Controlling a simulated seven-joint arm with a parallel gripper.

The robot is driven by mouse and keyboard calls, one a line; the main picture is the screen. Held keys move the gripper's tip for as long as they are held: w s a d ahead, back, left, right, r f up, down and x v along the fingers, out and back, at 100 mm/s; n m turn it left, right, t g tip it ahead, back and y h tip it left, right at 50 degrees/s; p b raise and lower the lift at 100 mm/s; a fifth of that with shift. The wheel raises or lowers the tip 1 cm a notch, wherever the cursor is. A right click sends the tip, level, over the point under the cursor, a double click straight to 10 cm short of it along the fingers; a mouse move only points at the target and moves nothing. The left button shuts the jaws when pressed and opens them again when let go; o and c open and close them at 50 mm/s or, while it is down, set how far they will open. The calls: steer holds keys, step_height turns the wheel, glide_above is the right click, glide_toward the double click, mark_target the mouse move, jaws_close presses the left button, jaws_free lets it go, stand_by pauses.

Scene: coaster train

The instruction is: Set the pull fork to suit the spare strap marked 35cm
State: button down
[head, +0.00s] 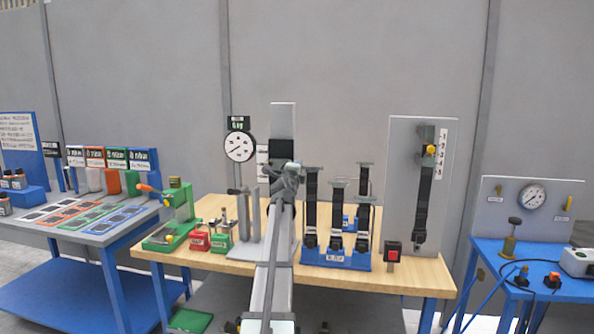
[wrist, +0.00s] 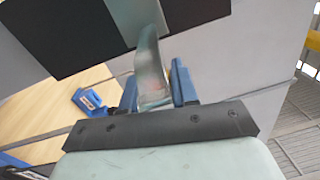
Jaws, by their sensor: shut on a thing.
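My gripper (head: 285,178) is in front of the tall grey column (head: 284,112) on the wooden bench. In the wrist view, my gripper (wrist: 157,90) has its blue fingers shut on a pale metal piece (wrist: 150,72) below a dark block (wrist: 85,40). I cannot tell whether this piece is the pull fork. Several black straps (head: 311,205) with pale metal ends stand upright in a blue rack (head: 365,265). Its white label is too small to read. Another black strap (head: 423,205) hangs on the grey board at the right, near a yellow knob (head: 430,149).
A round dial (head: 240,147) with a small display is left of the column. A red-buttoned box (head: 393,251) stands between rack and board. A green press (head: 176,220) and red box (head: 199,241) are at the bench's left. Side tables flank the bench.

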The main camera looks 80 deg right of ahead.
steer(key=shift+r, duration=1.9)
steer(key=c, duration=0.9)
jaws_free()
steer(key=shift+a+f, duration=0.1)
steer(key=a, duration=0.9)
steer(key=a+f, duration=0.1)
steer(key=a, duration=0.3)
steer(key=shift+a, duration=0.3)
